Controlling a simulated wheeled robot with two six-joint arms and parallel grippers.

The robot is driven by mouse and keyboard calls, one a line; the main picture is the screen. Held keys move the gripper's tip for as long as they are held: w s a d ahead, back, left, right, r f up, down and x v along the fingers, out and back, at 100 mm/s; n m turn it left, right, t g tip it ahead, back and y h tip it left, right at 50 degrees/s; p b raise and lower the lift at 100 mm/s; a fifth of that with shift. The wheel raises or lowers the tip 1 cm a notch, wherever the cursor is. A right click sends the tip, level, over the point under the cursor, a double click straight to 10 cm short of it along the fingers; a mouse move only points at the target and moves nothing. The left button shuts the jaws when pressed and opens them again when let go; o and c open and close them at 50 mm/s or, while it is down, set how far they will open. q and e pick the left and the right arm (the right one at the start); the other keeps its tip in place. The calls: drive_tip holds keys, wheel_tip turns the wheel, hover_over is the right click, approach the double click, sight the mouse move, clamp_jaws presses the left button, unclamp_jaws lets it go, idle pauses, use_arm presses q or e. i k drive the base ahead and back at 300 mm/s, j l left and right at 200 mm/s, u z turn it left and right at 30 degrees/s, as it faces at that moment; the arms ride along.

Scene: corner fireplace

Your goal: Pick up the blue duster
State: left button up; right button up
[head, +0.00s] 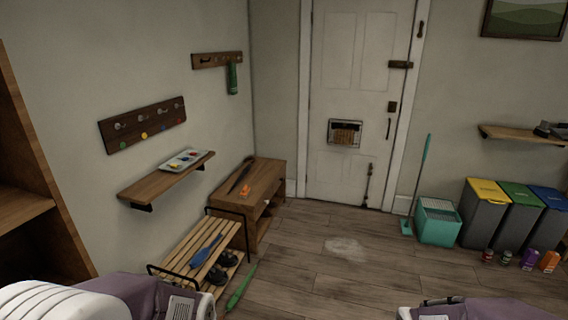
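A long blue object that looks like the blue duster (206,251) lies across the slatted wooden bench (187,262), left of the picture's middle. Its narrow handle points up and right, and its wider end is toward the lower left. Nothing touches it from above. Purple and white parts of my arms show along the bottom edge, at the left and at the right. Neither gripper's fingers can be seen.
A green duster-like object (241,287) lies on the floor beside the bench. Dark shoes (216,274) sit under the slats. A wooden cabinet (264,178) stands behind the bench. A wall shelf (150,188) hangs above. The floor toward the door (355,175) is mostly clear.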

sight(198, 258)
drive_tip(key=i+z, duration=0.2)
drive_tip(key=i, duration=2.55)
drive_tip(key=i+j+u, duration=0.1)
drive_tip(key=i+u, duration=0.65)
drive_tip(key=u, duration=0.25)
drive_tip(key=i+l+u, duration=0.3)
drive_tip(key=u, duration=0.2)
drive_tip(key=i+u, duration=0.5)
drive_tip(key=u, duration=0.2)
drive_tip(key=i+l+u, duration=0.2)
drive_tip(key=u, duration=0.2)
